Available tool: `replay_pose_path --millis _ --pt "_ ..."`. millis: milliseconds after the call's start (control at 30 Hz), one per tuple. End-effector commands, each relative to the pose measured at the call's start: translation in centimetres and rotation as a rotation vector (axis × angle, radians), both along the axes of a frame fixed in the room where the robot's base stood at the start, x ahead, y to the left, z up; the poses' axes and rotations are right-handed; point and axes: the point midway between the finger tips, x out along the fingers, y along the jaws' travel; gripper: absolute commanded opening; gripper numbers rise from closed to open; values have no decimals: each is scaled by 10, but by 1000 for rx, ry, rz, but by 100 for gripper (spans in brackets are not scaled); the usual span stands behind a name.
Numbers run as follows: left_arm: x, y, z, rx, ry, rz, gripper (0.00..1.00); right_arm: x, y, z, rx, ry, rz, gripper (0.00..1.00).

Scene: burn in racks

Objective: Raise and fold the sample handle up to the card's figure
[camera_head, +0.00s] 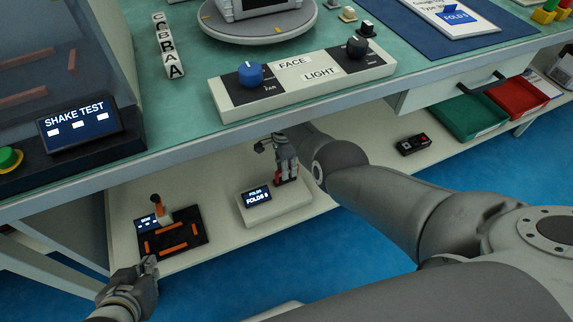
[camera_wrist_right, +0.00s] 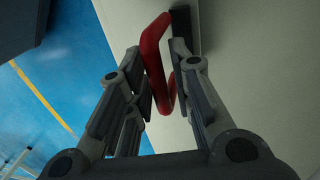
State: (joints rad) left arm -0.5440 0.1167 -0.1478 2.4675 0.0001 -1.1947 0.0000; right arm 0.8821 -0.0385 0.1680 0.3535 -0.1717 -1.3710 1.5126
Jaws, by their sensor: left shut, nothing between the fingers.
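The red handle (camera_wrist_right: 151,58) stands on a white box in the right wrist view. The white box (camera_head: 290,211) sits on the lower shelf, and its small dark display (camera_head: 257,196) seems to read "FOLDS 5". My right gripper (camera_head: 285,178) is at the handle, pointing down. In the wrist view its fingers (camera_wrist_right: 160,75) lie on either side of the red bar; whether both press on it is unclear. A white card (camera_head: 456,18) on the blue mat bears a blue label, seemingly "FOLDS 5". My left gripper (camera_head: 150,267) is shut and empty at the shelf's front left.
A black pad with orange bars (camera_head: 188,246) and an upright orange-tipped lever (camera_head: 158,208) lies left on the shelf. A small black device (camera_head: 413,144) lies right, near green (camera_head: 467,117) and red trays (camera_head: 518,96). The bench edge with the FACE/LIGHT panel (camera_head: 315,72) overhangs the shelf.

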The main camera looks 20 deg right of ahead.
Motion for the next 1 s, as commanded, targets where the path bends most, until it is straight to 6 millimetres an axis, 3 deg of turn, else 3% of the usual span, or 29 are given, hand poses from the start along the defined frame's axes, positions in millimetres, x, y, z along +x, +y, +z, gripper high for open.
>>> replay_pose_path --millis 367,700,1000 --pt "0 0 0 0 0 0 0 3 1 23 0 -1 1 21" --pt "0 0 0 0 1 0 0 10 1 65 -1 -3 0 21" --pt "0 0 0 0 1 0 0 11 1 74 0 -1 1 21"
